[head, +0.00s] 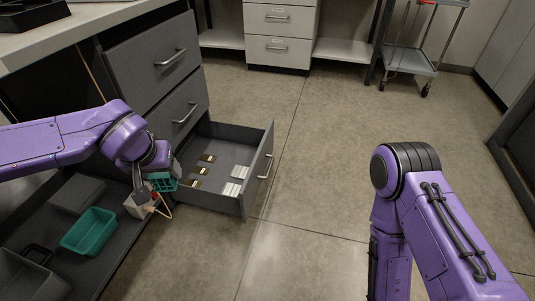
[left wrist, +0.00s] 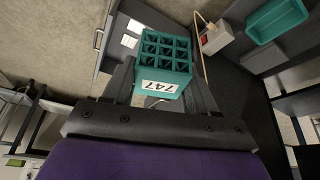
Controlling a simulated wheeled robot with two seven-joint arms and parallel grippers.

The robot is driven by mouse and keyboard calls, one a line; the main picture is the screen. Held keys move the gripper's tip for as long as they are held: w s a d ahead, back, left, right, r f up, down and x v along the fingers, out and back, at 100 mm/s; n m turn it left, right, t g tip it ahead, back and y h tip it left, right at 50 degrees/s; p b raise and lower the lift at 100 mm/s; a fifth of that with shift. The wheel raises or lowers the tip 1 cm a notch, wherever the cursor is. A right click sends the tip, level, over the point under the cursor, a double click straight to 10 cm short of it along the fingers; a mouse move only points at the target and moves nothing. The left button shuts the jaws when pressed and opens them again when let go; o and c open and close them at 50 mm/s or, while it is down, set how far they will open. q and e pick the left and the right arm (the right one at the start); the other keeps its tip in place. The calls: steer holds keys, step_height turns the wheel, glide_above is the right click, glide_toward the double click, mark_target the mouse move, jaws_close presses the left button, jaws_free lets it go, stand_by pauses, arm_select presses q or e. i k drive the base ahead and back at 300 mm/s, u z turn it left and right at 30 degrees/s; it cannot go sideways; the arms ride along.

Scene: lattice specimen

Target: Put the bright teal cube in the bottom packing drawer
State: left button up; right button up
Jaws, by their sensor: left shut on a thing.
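The teal cube (head: 163,182) is an open lattice block. In the left wrist view the cube (left wrist: 165,58) shows a white label with "747". My left gripper (left wrist: 162,80) is shut on it, one finger on each side. In the head view my left gripper (head: 152,178) holds it at the near left side of the bottom drawer (head: 256,178). The drawer is pulled open, with brown-and-white pieces and white slabs (head: 232,188) on its floor. Whether the cube is above the drawer's side wall or beside it, I cannot tell. My right gripper is out of view; only its arm shows.
A teal tray (head: 90,232) and a white box with a red part (head: 140,205) stand on the dark low shelf at left. A cable loops near the box. Two closed drawers (head: 155,60) sit above the open one. The floor to the right is clear.

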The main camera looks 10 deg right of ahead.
mark_target(226, 172)
steer(key=z, duration=0.55)
steer(key=i, duration=1.4)
